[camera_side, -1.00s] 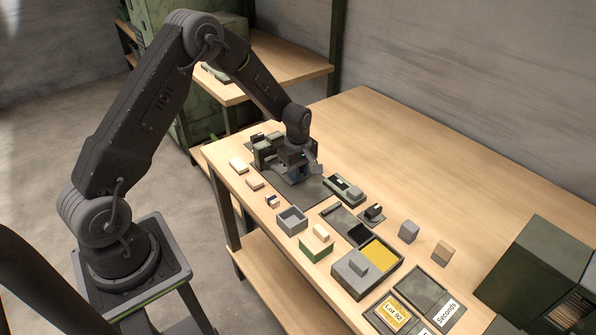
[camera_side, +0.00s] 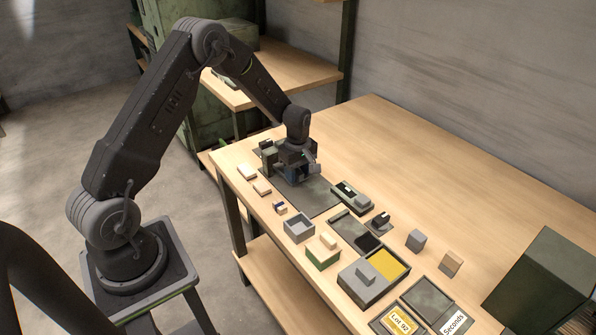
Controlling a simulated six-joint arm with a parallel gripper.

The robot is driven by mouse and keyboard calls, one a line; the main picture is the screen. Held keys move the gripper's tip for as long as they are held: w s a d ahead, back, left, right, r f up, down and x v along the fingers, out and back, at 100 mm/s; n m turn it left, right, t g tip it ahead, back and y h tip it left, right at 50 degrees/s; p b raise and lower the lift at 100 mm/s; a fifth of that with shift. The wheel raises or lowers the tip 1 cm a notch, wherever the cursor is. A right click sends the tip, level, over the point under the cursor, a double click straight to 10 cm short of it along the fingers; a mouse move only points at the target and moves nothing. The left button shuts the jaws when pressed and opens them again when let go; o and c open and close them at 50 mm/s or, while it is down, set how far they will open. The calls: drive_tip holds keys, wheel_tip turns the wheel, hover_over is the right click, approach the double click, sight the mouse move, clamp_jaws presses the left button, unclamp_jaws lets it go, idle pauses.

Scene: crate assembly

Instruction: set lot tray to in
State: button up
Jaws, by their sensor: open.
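A small tray with a yellow card labelled "Lot 92" (camera_side: 401,321) lies at the bottom edge of the side view, partly cut off. Beside it is a dark tray with a white "Seconds" label (camera_side: 453,323). My gripper (camera_side: 301,178) is at the far end of the bench, pointing down over a dark grey mat (camera_side: 318,198), well away from the Lot 92 tray. Its jaws are open; the fingers are small and dark, and whether they touch anything is unclear. A dark greenish block (camera_side: 269,159) stands just left of my gripper.
A grey box with a yellow compartment (camera_side: 388,264) stands behind the Lot 92 tray. A small open grey box (camera_side: 299,229), a green-sided box (camera_side: 322,257) and several small blocks line the near edge. A large dark green case (camera_side: 545,280) is at right. The bench's back is clear.

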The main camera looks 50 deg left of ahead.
drive_tip(key=shift+r, duration=0.1)
wheel_tip(320, 180, up, 14)
idle(0.5)
drive_tip(key=shift+f, duration=0.2)
drive_tip(key=s+d+r+m+t, duration=0.3)
drive_tip(key=s+d+r+m, duration=0.6)
drive_tip(key=r, duration=0.4)
drive_tip(key=s+d+m+t, duration=0.1)
drive_tip(key=s+d+m, duration=0.1)
drive_tip(key=s, duration=0.3)
drive_tip(key=s+d+r+m, duration=0.1)
drive_tip(key=s+d+m, duration=0.1)
drive_tip(key=s+m, duration=0.2)
drive_tip(key=s+d+m+t, duration=0.1)
drive_tip(key=s+d+m, duration=0.2)
drive_tip(key=s, duration=0.4)
drive_tip(key=shift+s+r+t, duration=0.2)
drive_tip(key=shift+s+t, duration=0.1)
drive_tip(key=shift+s, duration=0.05)
